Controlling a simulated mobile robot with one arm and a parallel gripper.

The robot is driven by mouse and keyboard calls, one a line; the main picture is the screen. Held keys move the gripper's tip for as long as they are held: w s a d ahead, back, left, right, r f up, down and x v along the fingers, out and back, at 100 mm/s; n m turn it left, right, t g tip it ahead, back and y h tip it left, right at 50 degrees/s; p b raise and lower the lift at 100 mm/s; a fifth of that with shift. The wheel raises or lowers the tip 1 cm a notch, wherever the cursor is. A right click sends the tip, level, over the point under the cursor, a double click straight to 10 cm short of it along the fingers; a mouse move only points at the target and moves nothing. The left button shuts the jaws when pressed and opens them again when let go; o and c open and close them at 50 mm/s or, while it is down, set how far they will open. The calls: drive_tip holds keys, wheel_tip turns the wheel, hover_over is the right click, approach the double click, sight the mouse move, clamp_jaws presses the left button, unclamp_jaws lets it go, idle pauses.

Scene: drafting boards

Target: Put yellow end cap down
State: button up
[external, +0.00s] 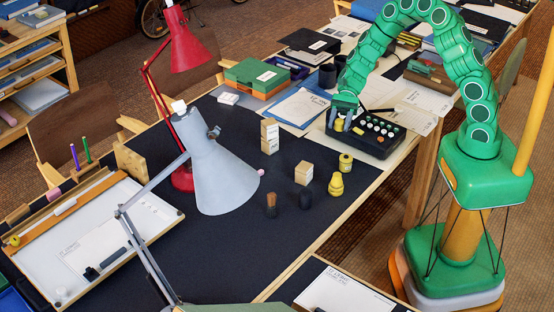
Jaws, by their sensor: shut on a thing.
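My gripper (343,112) is at the end of the green segmented arm and points down at the left end of a black box with several round knobs (366,145). A small yellow piece, which looks like the yellow end cap (339,124), shows at the fingertips, and my gripper is shut on it. The fingers partly cover it. I cannot tell whether it touches the black box or is held just above it.
A yellow-black spool (346,162), a yellow bottle-shaped piece (336,185), wooden blocks (303,173) and two dark brushes or pots stand on the dark mat. A grey lamp (222,175) and red lamp (188,45) rise at left. Dark mat (300,225) is clear in front.

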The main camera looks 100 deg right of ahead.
drive_tip(key=w+a+r+m+t+h, duration=0.1)
drive_tip(key=w+a+r+m+t, duration=0.15)
drive_tip(key=w+a, duration=0.8)
drive_tip(key=w+a+r+m+t+h, duration=0.1)
drive_tip(key=w+a+r, duration=0.3)
drive_tip(key=w+a, duration=0.65)
drive_tip(key=s+a+f, duration=0.1)
drive_tip(key=a+f, duration=0.2)
drive_tip(key=a, duration=0.9)
drive_tip(key=s+a+f, duration=0.1)
drive_tip(key=a+f, duration=0.3)
drive_tip(key=a, duration=0.7)
hover_over(260, 269)
drive_tip(key=shift+h, duration=0.3)
drive_tip(key=shift+s+d+f, duration=0.15)
drive_tip(key=shift+s+f, duration=0.05)
drive_tip(key=shift+f, duration=2.05)
drive_tip(key=shift+s+d+f, duration=0.1)
drive_tip(key=shift+s+f, duration=0.05)
drive_tip(key=shift+f, duration=2.05)
drive_tip(key=shift+w+a+f, duration=0.15)
drive_tip(key=shift+w+f, duration=0.1)
drive_tip(key=shift+f, duration=1.55)
